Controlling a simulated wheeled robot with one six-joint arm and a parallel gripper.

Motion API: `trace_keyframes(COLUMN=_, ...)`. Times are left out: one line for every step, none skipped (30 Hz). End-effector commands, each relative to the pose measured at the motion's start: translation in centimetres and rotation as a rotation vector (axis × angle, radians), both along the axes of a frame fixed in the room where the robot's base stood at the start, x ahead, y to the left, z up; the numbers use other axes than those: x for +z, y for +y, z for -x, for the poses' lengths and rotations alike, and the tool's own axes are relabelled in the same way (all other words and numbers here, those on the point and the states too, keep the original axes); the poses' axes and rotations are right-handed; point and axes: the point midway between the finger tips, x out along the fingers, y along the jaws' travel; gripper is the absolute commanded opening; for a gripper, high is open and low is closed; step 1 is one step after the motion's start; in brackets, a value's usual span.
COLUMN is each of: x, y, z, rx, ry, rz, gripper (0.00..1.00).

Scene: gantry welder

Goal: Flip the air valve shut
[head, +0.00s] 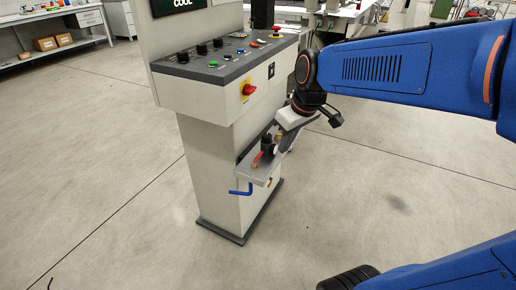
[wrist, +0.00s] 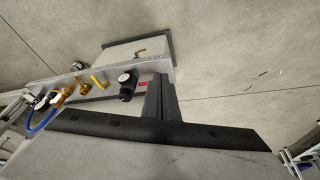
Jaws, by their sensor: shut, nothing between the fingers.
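A grey shelf plate (head: 249,175) on the side of the console's pedestal carries the air fittings. A red lever (head: 257,159) juts from its near edge. In the wrist view, the plate (wrist: 85,71) holds brass fittings (wrist: 62,95), a yellow lever (wrist: 98,80) and a black knob (wrist: 127,85). A small red piece (wrist: 141,85) shows between that knob and my gripper (wrist: 159,80). No label shows which handle is the air valve. My gripper is shut and empty, its fingers beside the plate's right end; contact cannot be told.
The console (head: 215,92) has several buttons and a red rotary switch (head: 248,89) above the plate. A blue hose (head: 241,190) hangs below the plate. The floor (head: 380,195) to the right is open. A workbench (head: 50,45) stands at the far left.

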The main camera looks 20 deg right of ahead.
Motion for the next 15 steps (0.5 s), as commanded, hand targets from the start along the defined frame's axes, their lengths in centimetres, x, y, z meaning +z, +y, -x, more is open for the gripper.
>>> trace_keyframes(x=-0.2, y=0.2, z=-1.2, rx=0.021, ry=0.007, rz=0.0, gripper=0.0)
trace_keyframes(x=-0.2, y=0.3, z=-1.8, rx=0.036, ry=0.008, rz=0.001, gripper=0.0)
trace_keyframes(x=-0.3, y=0.5, z=-2.7, rx=0.055, ry=0.01, rz=0.002, gripper=0.0)
trace_keyframes(x=-0.4, y=0.6, z=-3.4, rx=0.069, ry=0.013, rz=0.001, gripper=0.0)
trace_keyframes(x=-0.5, y=0.8, z=-4.0, rx=0.084, ry=0.013, rz=0.001, gripper=0.0)
trace_keyframes(x=-0.6, y=0.9, z=-4.9, rx=0.102, ry=0.015, rz=0.001, gripper=0.0)
trace_keyframes(x=-0.8, y=1.1, z=-5.5, rx=0.116, ry=0.017, rz=0.001, gripper=0.0)
trace_keyframes(x=-0.9, y=1.2, z=-6.2, rx=0.131, ry=0.019, rz=0.002, gripper=0.0)
trace_keyframes(x=-1.1, y=1.3, z=-7.1, rx=0.149, ry=0.02, rz=0.003, gripper=0.0)
trace_keyframes(x=-1.3, y=1.5, z=-7.7, rx=0.164, ry=0.022, rz=0.003, gripper=0.0)
trace_keyframes(x=-1.4, y=1.6, z=-8.4, rx=0.177, ry=0.023, rz=0.002, gripper=0.0)
trace_keyframes(x=-1.6, y=1.8, z=-9.3, rx=0.196, ry=0.024, rz=0.002, gripper=0.0)
trace_keyframes(x=-1.8, y=1.9, z=-9.9, rx=0.211, ry=0.026, rz=0.002, gripper=0.0)
trace_keyframes(x=-2.1, y=2.0, z=-10.6, rx=0.224, ry=0.027, rz=0.002, gripper=0.0)
trace_keyframes(x=-2.3, y=2.2, z=-11.5, rx=0.243, ry=0.027, rz=0.002, gripper=0.0)
